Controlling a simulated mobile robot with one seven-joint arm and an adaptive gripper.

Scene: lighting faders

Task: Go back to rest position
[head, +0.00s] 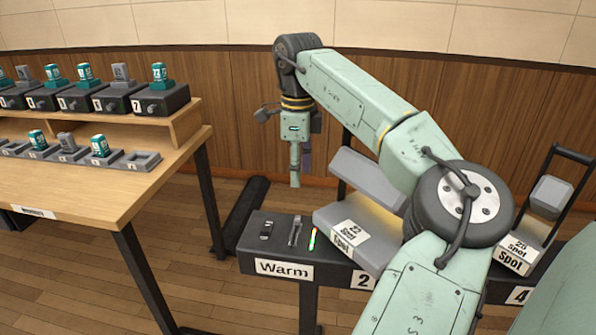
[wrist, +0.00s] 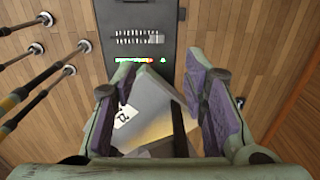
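My gripper (head: 295,180) hangs pointing down at the end of my pale green arm, above the dark Warm panel (head: 262,257). In the head view it is seen nearly edge-on. In the wrist view its two purple-padded fingers (wrist: 168,85) stand apart with nothing held between them. The Warm panel carries a small dark switch (head: 266,230), a grey slider (head: 295,231) and a lit coloured strip (head: 313,239). The strip also shows in the wrist view (wrist: 135,61), ahead of the fingertips and apart from them.
A grey lamp labelled Spot (head: 347,236) glows right of the panel, partly behind my arm. Another Spot lamp (head: 514,256) stands at the far right. A wooden desk (head: 75,190) at left holds several dark numbered units (head: 160,98) with teal pieces. Wood-panelled wall stands behind.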

